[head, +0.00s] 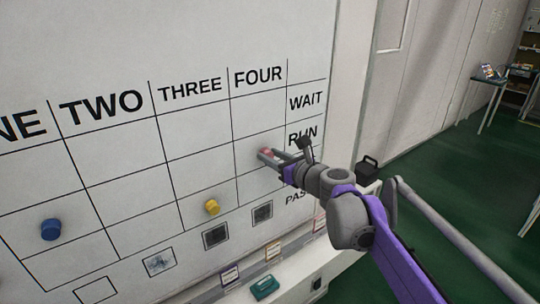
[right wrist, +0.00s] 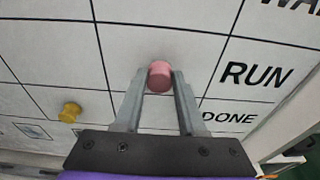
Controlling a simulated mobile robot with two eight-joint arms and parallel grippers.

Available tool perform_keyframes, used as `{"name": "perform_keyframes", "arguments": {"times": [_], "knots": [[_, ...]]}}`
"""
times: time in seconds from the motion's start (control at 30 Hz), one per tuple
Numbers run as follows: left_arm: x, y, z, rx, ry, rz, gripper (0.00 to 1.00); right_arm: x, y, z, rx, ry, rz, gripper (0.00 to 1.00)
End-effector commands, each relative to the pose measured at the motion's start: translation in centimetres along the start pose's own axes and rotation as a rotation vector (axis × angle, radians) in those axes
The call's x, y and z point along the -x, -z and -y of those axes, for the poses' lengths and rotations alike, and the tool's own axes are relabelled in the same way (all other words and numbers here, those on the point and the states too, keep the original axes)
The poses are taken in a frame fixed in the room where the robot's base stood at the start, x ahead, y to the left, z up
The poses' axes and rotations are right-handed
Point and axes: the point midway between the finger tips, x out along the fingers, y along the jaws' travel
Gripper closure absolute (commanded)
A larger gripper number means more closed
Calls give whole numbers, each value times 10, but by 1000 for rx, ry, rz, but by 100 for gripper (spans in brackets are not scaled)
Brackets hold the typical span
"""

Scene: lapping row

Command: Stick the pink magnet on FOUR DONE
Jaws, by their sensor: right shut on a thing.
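The pink magnet (head: 267,152) is between the fingertips of my right gripper (head: 268,156), in front of the FOUR column of the white board (head: 190,40). In the right wrist view the pink magnet (right wrist: 160,75) sits between the two fingers, shut on it, and appears over the lower part of the RUN row. The DONE label (right wrist: 229,117) is lower right of it there; in the head view my gripper hides that label. I cannot tell whether the magnet touches the board. My left gripper is not in view.
A yellow magnet (head: 212,207) is on the board in the THREE column. A blue magnet (head: 51,229) is further left. A ledge (head: 295,262) with small labelled items and a green block (head: 264,288) runs below the board. The green floor at right is mostly clear.

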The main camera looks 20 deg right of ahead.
Motion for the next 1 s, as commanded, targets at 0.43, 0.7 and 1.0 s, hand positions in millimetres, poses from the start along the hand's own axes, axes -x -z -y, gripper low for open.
{"name": "perform_keyframes", "arguments": {"times": [0.43, 0.7, 1.0], "knots": [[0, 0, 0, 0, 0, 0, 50, 14, 2, 0, 0, 0, 0, 100], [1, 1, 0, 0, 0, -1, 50, 18, 3, 0, 0, 0, 0, 100], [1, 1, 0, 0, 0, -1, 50, 22, 3, 0, 0, 1, 0, 100]]}}
